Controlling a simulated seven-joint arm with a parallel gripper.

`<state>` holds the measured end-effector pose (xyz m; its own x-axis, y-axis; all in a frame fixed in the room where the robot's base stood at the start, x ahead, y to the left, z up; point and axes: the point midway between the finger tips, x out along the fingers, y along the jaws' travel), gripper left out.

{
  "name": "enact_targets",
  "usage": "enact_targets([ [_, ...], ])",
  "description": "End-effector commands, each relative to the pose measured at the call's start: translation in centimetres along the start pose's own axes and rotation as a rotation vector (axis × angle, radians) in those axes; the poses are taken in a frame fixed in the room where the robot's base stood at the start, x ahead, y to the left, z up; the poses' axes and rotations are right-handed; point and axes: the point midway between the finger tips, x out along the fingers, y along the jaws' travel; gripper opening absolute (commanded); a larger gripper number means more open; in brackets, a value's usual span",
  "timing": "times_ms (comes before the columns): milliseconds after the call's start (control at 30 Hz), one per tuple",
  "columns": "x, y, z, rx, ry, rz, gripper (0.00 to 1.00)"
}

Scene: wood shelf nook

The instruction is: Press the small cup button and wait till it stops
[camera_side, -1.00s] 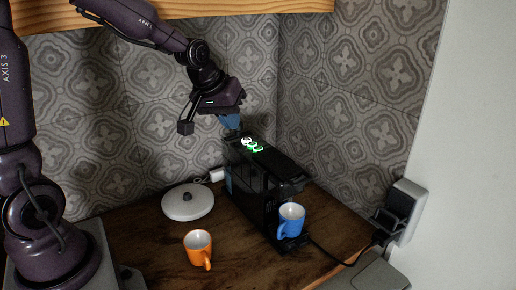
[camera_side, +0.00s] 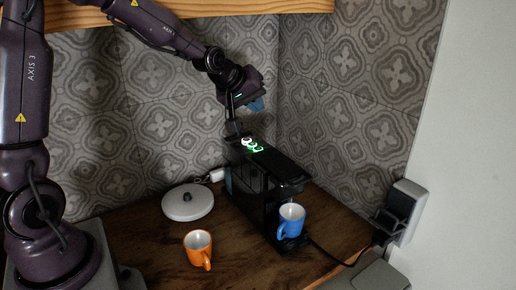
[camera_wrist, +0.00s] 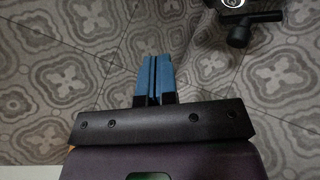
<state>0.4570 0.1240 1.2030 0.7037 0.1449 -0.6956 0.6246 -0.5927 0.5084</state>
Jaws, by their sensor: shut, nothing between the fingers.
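The black coffee machine (camera_side: 240,185) stands on the wooden counter in the side view. Several small buttons (camera_side: 252,146) on its top glow white and green; I cannot tell their symbols apart. A blue cup (camera_side: 291,222) stands upright at the machine's front, under the spout. My gripper (camera_side: 257,105) is in the air above the back of the machine, apart from it, its blue fingers partly hidden behind the wrist. In the wrist view my gripper (camera_wrist: 153,66) has its blue fingers together with nothing between them, against the patterned wall.
An orange cup (camera_side: 197,249) stands left of the machine. A white round base (camera_side: 187,204) lies behind it. A wall socket (camera_side: 403,202) with a black cable is at the right. A wooden shelf (camera_side: 240,7) hangs above the arm. The patterned wall is close behind.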

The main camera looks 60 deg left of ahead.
Motion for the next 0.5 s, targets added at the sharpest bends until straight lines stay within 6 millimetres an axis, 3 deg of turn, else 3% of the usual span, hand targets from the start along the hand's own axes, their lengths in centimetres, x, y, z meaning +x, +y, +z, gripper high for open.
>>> enact_targets([
  [500,4.7,-3.5,3.5,0.001,-0.005,-0.002,0.0],
])
